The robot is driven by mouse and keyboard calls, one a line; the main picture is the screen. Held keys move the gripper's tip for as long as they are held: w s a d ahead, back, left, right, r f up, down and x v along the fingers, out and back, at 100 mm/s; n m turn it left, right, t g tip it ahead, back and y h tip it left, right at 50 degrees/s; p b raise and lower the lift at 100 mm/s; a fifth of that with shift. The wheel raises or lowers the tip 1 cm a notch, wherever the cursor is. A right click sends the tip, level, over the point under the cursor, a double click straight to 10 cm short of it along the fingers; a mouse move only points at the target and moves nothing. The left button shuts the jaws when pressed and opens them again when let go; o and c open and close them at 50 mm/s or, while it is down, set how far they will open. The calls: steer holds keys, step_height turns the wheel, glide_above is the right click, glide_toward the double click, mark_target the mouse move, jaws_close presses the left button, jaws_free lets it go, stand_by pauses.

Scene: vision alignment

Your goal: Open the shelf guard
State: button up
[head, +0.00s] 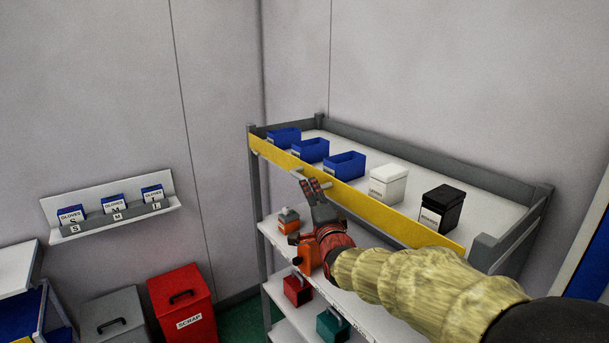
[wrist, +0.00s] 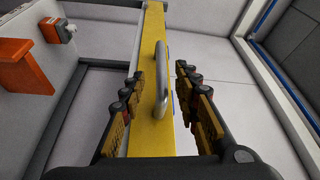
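The shelf guard (head: 392,216) is a long yellow bar across the front of the shelf's top level, in its raised place along the edge. It also shows in the wrist view (wrist: 150,40), running away from the camera. A silver curved handle (wrist: 162,78) is fixed on it. My gripper (head: 311,186) is at the guard's front, near its middle-left. In the wrist view my gripper (wrist: 158,82) is open, with one finger on each side of the handle and gaps between. Whether a finger touches the guard is unclear.
Blue bins (head: 345,164), a white box (head: 388,184) and a black box (head: 442,208) stand behind the guard. Orange, red and teal items sit on lower shelves. A red scrap bin (head: 183,303) stands left, below a glove rack (head: 113,213).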

steer(key=shift+p+x, duration=1.25)
steer(key=shift+x, duration=2.45)
steer(key=shift+c, duration=1.3)
jaws_close()
